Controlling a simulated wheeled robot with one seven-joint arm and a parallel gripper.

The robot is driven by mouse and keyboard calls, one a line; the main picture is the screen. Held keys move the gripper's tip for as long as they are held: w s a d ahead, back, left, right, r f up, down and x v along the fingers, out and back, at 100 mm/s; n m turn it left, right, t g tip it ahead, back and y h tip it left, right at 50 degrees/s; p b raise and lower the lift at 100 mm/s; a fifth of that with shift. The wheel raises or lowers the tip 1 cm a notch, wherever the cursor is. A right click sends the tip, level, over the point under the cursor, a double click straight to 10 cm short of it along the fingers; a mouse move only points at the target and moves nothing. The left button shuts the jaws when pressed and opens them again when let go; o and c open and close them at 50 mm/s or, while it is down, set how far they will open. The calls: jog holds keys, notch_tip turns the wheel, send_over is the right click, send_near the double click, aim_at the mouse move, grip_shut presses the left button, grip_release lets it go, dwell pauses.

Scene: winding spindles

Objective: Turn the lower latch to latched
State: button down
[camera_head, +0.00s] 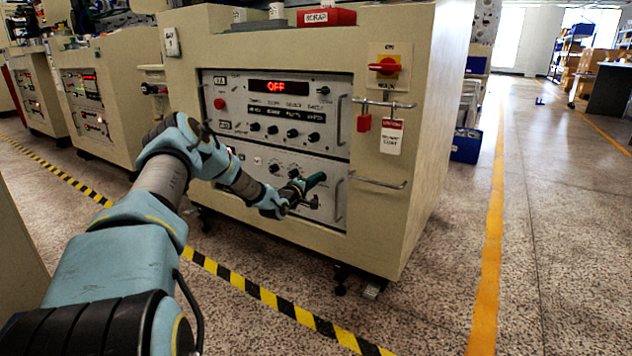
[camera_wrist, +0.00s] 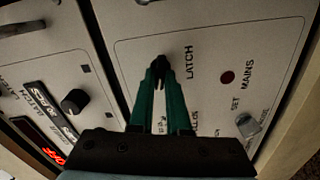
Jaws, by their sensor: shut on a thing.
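The lower latch (camera_wrist: 161,58) is a small dark knob beside the printed word LATCH in the wrist view. My gripper (camera_wrist: 160,68) has its green fingers closed together on it, and they cover most of it. Which way the latch points cannot be told. In the head view my gripper (camera_head: 317,180) is at the right side of the lower panel (camera_head: 260,155) of the beige cabinet. The arm and fingers hide the latch there.
The upper panel (camera_head: 236,88) has a red OFF display (camera_head: 277,88), knobs and a handle. A red-and-yellow switch (camera_head: 388,67), a rail with a hanging tag (camera_head: 391,137) and a lower rail (camera_head: 377,183) are to the right. Open floor (camera_head: 560,240) lies beyond the cabinet.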

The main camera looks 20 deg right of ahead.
jog(key=shift+n, duration=1.3)
jog(key=shift+f, duration=0.1)
jog(key=c, duration=0.9)
grip_release()
jog(key=shift+a, duration=0.1)
jog(key=p+v, duration=0.2)
jog(key=v, duration=0.8)
jog(key=shift+s+a+p, duration=0.2)
jog(key=shift+s+p, duration=0.1)
jog(key=shift+p, duration=0.05)
